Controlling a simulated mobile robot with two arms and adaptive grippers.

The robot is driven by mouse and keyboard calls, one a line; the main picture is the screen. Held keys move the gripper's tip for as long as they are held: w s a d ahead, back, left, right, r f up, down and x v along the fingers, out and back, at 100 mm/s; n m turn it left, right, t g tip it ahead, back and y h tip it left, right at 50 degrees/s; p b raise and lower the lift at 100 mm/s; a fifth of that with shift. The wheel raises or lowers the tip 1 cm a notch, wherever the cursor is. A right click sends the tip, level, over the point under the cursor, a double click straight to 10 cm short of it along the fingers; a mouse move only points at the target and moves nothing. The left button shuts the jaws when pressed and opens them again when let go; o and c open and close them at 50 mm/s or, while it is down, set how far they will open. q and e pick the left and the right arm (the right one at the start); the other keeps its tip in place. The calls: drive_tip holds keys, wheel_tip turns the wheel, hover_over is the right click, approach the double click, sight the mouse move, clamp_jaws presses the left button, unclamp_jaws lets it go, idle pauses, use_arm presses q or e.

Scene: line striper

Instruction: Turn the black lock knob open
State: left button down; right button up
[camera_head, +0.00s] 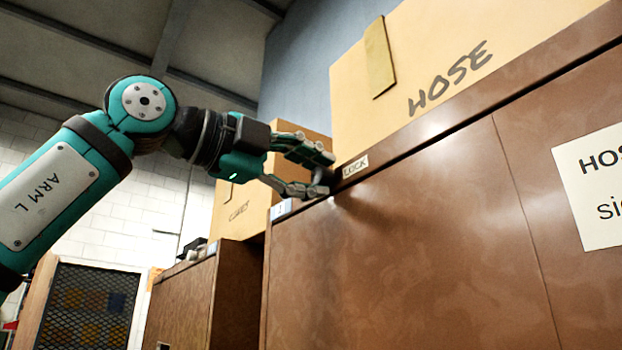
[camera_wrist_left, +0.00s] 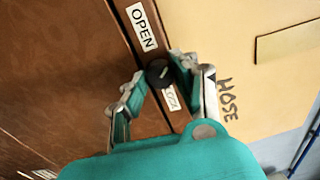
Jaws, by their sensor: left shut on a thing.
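The small round black lock knob (camera_wrist_left: 157,75) is on the brown cabinet's top rail, between the "OPEN" label (camera_wrist_left: 143,26) and the "LOCK" label (camera_wrist_left: 171,99). A short pale mark shows on its face and slants toward neither label clearly. My left gripper (camera_head: 321,175) is shut on the knob, one finger on each side, as the left wrist view (camera_wrist_left: 159,72) also shows. In the head view the fingertips mostly hide the knob, and the "LOCK" label (camera_head: 355,166) is just right of them. My right gripper is out of view.
A large cardboard box marked "HOSE" (camera_head: 450,75) stands on the brown cabinet (camera_head: 400,250), close above the rail. A white sign (camera_head: 597,190) is on the cabinet front. Another box (camera_head: 238,212) and a lower cabinet (camera_head: 185,305) are farther back.

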use_arm(q)
drive_tip(key=shift+n, duration=0.5)
drive_tip(key=c, duration=1)
unclamp_jaws()
drive_tip(key=shift+a, duration=0.1)
drive_tip(key=v, duration=1.2)
drive_tip(key=shift+w, duration=0.1)
